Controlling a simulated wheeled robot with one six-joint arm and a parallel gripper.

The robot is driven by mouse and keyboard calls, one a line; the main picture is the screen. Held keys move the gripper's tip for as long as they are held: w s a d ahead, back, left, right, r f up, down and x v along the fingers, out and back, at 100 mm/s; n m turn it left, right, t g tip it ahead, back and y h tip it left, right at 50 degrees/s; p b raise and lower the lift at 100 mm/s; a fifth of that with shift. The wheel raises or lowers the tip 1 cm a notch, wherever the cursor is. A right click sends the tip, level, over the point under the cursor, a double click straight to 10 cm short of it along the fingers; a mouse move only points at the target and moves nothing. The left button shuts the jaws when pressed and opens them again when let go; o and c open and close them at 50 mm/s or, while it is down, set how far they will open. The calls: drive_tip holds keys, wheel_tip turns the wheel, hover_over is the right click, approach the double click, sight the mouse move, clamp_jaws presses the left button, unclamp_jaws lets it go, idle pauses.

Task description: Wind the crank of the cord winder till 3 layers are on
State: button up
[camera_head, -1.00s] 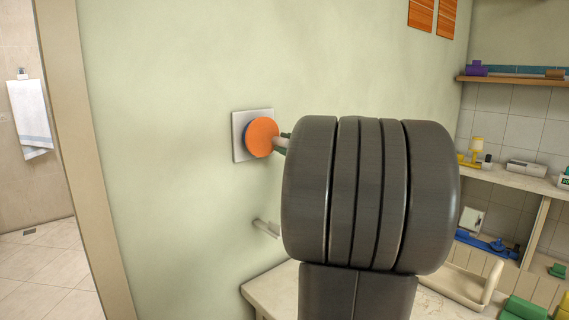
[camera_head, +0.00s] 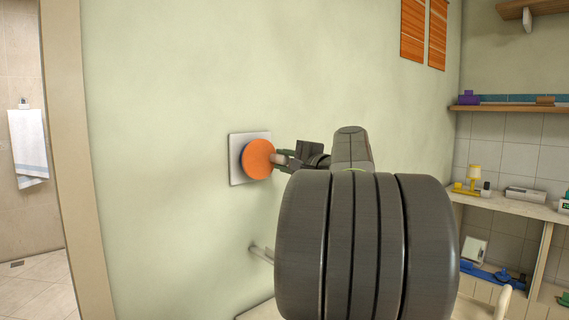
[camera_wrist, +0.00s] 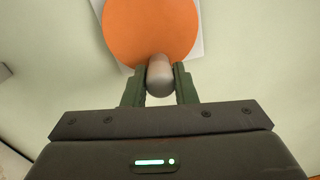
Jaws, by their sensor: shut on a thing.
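The cord winder is on the pale green wall, left of centre in the head view. It has a square light-grey back plate (camera_head: 236,170) and a round orange disc (camera_head: 257,159). A short pale crank knob (camera_head: 279,160) sticks out from the disc's right side. My gripper (camera_head: 288,159) is shut on this knob. In the wrist view the orange disc (camera_wrist: 148,28) fills the top, and the rounded grey-beige knob (camera_wrist: 159,78) sits between the two green fingers (camera_wrist: 160,84). No cord or layers can be made out. My dark arm hides the area below right.
A pale peg (camera_head: 261,253) sticks out of the wall below the winder. A shelf (camera_head: 510,108) and a counter (camera_head: 515,205) with a yellow lamp (camera_head: 473,177) and other small items stand at the right. A doorway with a hanging towel (camera_head: 27,146) is at the left.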

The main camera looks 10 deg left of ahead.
drive_tip(key=o, duration=1)
drive_tip(key=v, duration=1.3)
drive_tip(key=shift+s+d+b, duration=0.25)
drive_tip(key=shift+d+b, duration=0.05)
drive_tip(key=shift+b, duration=0.1)
drive_tip(key=x, duration=1.4)
drive_tip(key=shift+p, duration=0.4)
drive_tip(key=shift+s+d, duration=0.1)
